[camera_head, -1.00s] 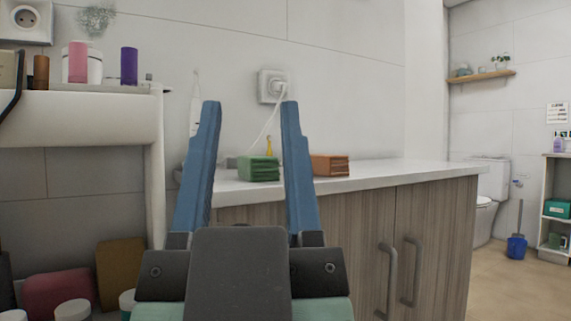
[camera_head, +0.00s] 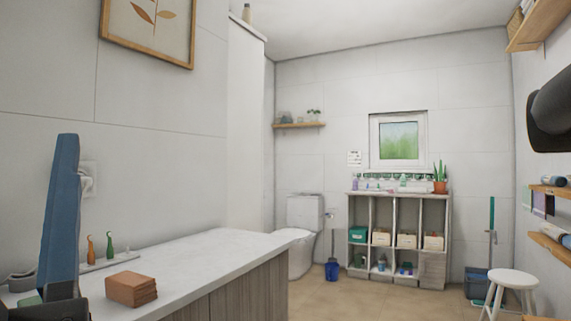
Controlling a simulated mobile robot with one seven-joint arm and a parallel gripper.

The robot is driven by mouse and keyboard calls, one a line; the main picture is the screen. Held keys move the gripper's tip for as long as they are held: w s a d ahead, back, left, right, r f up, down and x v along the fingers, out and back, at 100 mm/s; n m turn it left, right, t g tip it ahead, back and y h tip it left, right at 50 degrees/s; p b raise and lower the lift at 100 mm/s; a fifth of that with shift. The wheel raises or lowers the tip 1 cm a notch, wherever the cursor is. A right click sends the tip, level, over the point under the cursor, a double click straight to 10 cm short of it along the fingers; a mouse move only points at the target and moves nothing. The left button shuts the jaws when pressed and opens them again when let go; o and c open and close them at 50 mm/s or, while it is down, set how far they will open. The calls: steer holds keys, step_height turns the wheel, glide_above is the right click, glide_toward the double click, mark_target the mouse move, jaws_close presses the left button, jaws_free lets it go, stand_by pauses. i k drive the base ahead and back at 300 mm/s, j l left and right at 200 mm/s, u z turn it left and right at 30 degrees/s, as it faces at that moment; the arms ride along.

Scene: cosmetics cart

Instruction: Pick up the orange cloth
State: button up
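The orange cloth (camera_head: 131,288) is a folded, brownish-orange block. It lies on the white countertop (camera_head: 215,258) near its front edge, at the lower left of the head view. One blue finger of my gripper (camera_head: 60,215) stands upright at the left edge of the view, to the left of the cloth. A gap shows between this finger and the cloth, and they do not appear to touch. The other finger is outside the frame, so the opening between the fingers cannot be seen.
Small orange (camera_head: 91,250) and green (camera_head: 110,246) items stand on the counter behind the cloth. A plugged wall socket (camera_head: 88,180) is above. The counter's right part is clear.

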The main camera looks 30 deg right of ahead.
mark_target(134, 290)
steer(key=z, duration=4.9)
steer(key=k+l+u, duration=0.35)
steer(key=u, duration=4)
steer(key=i+j, duration=0.05)
steer(key=j, duration=0.05)
